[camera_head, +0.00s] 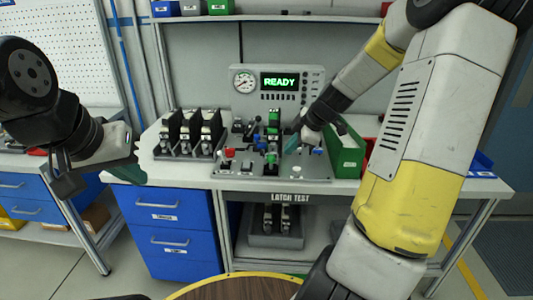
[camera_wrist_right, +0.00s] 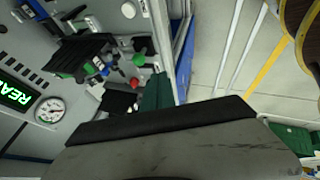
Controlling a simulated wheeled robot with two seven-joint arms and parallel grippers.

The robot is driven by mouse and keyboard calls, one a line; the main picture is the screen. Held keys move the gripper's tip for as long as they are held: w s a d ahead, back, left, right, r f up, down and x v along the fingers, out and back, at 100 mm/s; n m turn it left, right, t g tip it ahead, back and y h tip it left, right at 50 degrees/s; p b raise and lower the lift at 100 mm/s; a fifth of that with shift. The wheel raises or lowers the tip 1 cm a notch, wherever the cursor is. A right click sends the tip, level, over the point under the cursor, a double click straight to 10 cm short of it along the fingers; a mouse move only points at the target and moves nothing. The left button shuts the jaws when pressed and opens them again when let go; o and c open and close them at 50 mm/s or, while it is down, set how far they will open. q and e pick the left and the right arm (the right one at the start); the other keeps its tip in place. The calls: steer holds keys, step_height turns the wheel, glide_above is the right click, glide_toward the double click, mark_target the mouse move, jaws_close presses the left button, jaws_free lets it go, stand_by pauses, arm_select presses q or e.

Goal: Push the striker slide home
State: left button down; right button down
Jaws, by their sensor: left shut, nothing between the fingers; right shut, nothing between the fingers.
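The test fixture plate (camera_head: 300,172) lies on the bench in the head view, carrying a dark latch device with green parts (camera_head: 273,122). A black body with green and blue parts (camera_wrist_right: 85,55) shows on it in the right wrist view. I cannot tell which part is the striker slide or how far in it sits. My right gripper (camera_head: 292,144) is shut and empty, low over the plate's right half; contact cannot be told. Its teal fingers show in the wrist view (camera_wrist_right: 157,92). My left gripper (camera_head: 130,173) is shut and empty, left of the bench front.
A rack of several latches (camera_head: 187,150) stands left of the fixture, and a green bin (camera_head: 347,155) stands right. A gauge panel (camera_head: 279,88) behind reads READY. A red button (camera_head: 229,153) sits on the plate's left. Blue drawers (camera_head: 165,220) are below.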

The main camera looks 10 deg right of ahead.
steer(key=w+a+f, duration=0.3)
steer(key=w+f, duration=0.5)
steer(key=f, duration=0.1)
steer(key=shift+w, duration=0.25)
glide_above(275, 166)
steer(key=shift+d, duration=0.15)
stand_by(0.3)
stand_by(0.4)
